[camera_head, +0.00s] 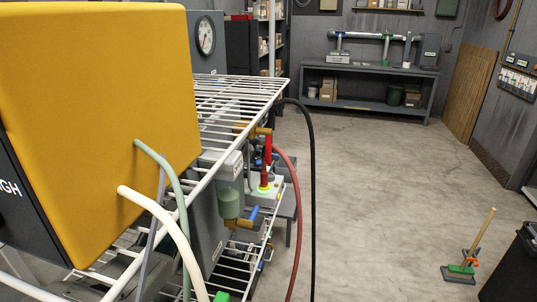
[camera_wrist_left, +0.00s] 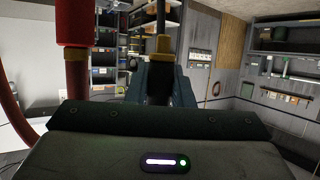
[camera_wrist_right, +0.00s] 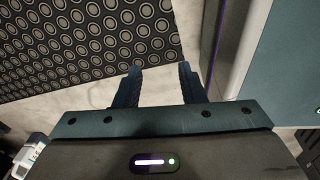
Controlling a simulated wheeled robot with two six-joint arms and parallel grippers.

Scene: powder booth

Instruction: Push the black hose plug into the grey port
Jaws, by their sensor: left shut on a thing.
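In the left wrist view my left gripper (camera_wrist_left: 162,72) is shut on a black upright piece (camera_wrist_left: 163,18) with a brass-coloured band, which appears to be the black hose plug. Its lower end is hidden between the fingers. In the head view the black hose (camera_head: 312,185) arches from behind the wire rack's right end and hangs down; the plug and my left gripper are not clear there, being behind the rack. I cannot make out the grey port in any view. My right gripper (camera_wrist_right: 160,78) is open and empty, above the floor by a patterned dark panel.
A yellow box (camera_head: 110,120) and a white wire rack (camera_head: 235,92) fill the left of the head view. Green, white and red (camera_head: 294,190) hoses hang nearby. A red fitting (camera_wrist_left: 75,22) stands close left of the left gripper. The floor (camera_head: 380,190) at right is mostly clear.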

